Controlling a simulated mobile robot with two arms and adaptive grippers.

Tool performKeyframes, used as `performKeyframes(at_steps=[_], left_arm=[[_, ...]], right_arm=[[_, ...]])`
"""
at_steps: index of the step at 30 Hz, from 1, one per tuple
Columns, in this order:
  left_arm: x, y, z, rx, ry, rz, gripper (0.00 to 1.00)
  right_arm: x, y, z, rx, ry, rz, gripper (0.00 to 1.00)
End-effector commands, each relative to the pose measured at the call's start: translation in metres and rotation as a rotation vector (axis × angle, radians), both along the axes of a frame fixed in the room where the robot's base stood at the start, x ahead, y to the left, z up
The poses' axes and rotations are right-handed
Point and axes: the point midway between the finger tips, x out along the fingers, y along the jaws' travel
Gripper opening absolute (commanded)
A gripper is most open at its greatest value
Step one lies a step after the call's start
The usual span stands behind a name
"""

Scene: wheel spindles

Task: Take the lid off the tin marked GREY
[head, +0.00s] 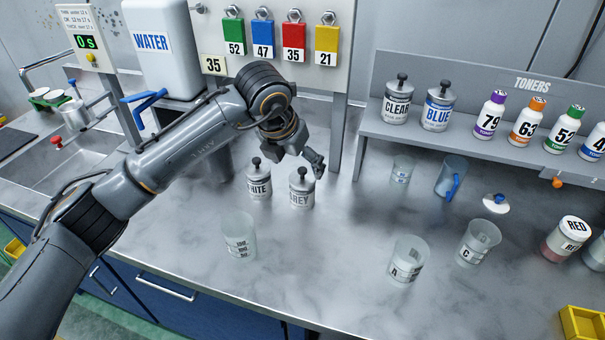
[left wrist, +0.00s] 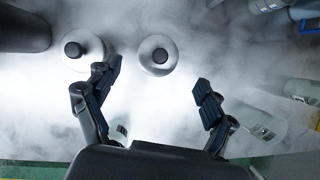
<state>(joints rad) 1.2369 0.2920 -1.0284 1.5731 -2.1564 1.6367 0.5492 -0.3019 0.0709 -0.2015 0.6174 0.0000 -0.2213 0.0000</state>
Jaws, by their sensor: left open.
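The tin marked GREY (head: 301,196) stands upright on the counter with its lid (head: 301,177) on; the lid has a dark knob. In the left wrist view the GREY tin's lid (left wrist: 158,60) shows from above, beyond and between the open fingers. The similar WHITE tin (head: 258,184) stands just left of it, lid on; it also shows in the left wrist view (left wrist: 82,50). My left gripper (head: 302,157) is open and empty, above and near the GREY tin; I cannot tell the exact gap. My right gripper is not in view.
A clear beaker (head: 240,236) stands in front of the tins. Beakers A (head: 408,260) and C (head: 478,242) stand to the right, with a loose white lid (head: 495,203) behind. A shelf (head: 370,122) holds the CLEAR and BLUE tins and toner bottles. A post rises behind the gripper.

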Motion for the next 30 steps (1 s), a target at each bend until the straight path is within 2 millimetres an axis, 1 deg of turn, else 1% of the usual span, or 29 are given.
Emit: performKeyframes(at_steps=[1, 3, 6, 9, 16, 17, 18, 20, 21, 23, 24, 26, 27, 28, 29, 30], left_arm=[[0.003, -0.001, -0.005, 0.0, 0.004, 0.001, 0.83], [0.009, -0.003, -0.014, 0.0, 0.005, 0.001, 0.83], [0.014, -0.006, -0.028, 0.0, 0.004, 0.0, 0.83], [0.017, -0.007, -0.035, 0.001, 0.002, 0.0, 0.83], [0.018, -0.008, -0.038, 0.0, 0.0, -0.001, 0.83], [0.018, -0.008, -0.038, 0.0, 0.0, -0.001, 0.81], [0.018, -0.008, -0.038, 0.0, 0.0, -0.001, 0.73], [0.018, -0.008, -0.037, 0.0, 0.0, -0.001, 0.61], [0.018, -0.008, -0.037, 0.0, 0.0, -0.001, 0.53], [0.018, -0.008, -0.037, 0.0, 0.0, -0.001, 0.4], [0.018, -0.008, -0.037, 0.0, 0.0, 0.0, 0.32], [0.018, -0.008, -0.037, 0.0, 0.001, 0.0, 0.2], [0.018, -0.008, -0.038, 0.0, 0.001, 0.0, 0.12], [0.018, -0.008, -0.038, 0.0, 0.001, 0.0, 0.06], [0.018, -0.008, -0.038, 0.001, 0.002, 0.0, 0.03], [0.017, -0.007, -0.038, 0.001, 0.002, 0.0, 0.02]], right_arm=[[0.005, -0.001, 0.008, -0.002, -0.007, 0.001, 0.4], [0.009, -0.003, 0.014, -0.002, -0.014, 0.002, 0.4], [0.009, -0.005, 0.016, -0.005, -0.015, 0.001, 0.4], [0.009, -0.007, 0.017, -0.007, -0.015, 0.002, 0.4], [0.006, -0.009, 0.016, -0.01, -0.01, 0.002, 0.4], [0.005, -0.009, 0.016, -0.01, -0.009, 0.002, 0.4], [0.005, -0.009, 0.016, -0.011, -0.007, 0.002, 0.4], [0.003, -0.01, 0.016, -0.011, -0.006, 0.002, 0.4], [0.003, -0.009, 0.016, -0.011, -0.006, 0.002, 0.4], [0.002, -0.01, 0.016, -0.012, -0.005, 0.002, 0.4], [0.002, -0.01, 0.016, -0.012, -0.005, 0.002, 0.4], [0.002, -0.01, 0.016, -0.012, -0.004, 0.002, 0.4], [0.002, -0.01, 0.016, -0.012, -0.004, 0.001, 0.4], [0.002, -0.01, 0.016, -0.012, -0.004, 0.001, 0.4], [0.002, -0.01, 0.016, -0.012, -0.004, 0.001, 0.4], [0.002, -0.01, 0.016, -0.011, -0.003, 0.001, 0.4]])
